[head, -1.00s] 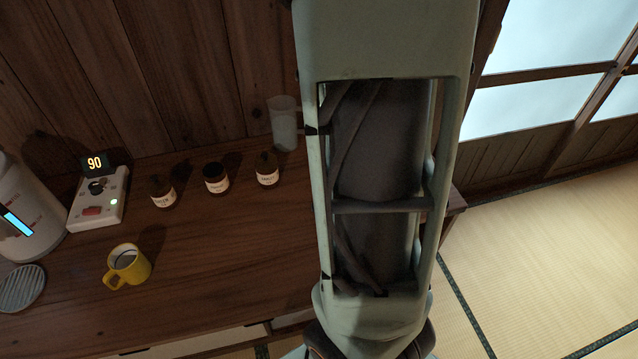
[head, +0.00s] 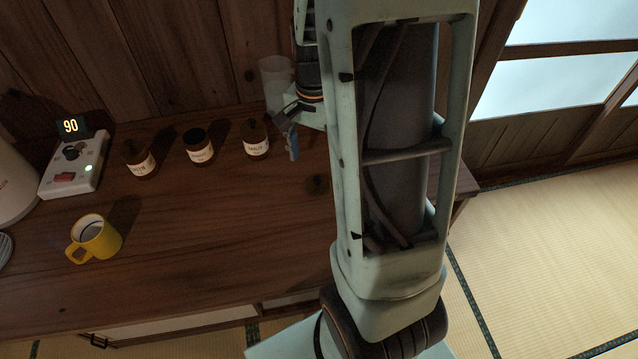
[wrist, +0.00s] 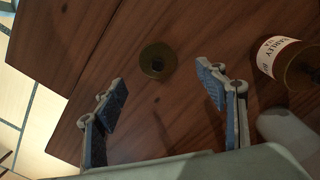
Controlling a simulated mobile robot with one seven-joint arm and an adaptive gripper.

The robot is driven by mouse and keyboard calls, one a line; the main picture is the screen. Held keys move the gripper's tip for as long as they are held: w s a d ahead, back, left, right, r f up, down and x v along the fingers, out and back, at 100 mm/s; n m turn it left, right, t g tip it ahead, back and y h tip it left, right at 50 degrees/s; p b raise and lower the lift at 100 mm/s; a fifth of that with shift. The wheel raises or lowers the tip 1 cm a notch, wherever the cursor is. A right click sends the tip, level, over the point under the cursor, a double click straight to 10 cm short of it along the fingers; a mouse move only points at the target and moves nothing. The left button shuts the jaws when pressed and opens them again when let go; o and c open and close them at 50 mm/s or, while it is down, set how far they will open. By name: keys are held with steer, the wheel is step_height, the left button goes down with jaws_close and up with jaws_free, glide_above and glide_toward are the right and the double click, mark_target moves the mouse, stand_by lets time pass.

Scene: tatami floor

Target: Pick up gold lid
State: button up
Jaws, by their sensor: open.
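The gold lid (wrist: 158,61) is a small round disc with a darker centre, lying on the brown wooden table. In the wrist view it lies beyond and roughly between my spread fingertips, touching neither. In the head view it shows as a dim round spot (head: 317,184) right of the jars, close to my arm. My gripper (wrist: 160,78) is open and empty, with blue pads on both fingers. In the head view only part of my gripper (head: 291,138) shows, beside the rightmost jar; my arm hides the rest.
The labelled barley jar (wrist: 290,62) lies close to my right finger; in the head view it is the rightmost jar (head: 256,142) of three. A clear beaker (head: 275,80) stands behind. A yellow mug (head: 95,238) and a device reading 90 (head: 75,165) are left.

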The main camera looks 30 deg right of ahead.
mark_target(317, 178)
steer(key=f, duration=0.7)
steer(key=shift+s+d+f+b, duration=0.1)
steer(key=shift+s+b, duration=0.15)
steer(key=shift+b, duration=0.15)
steer(key=c, duration=1)
steer(key=shift+c, duration=0.3)
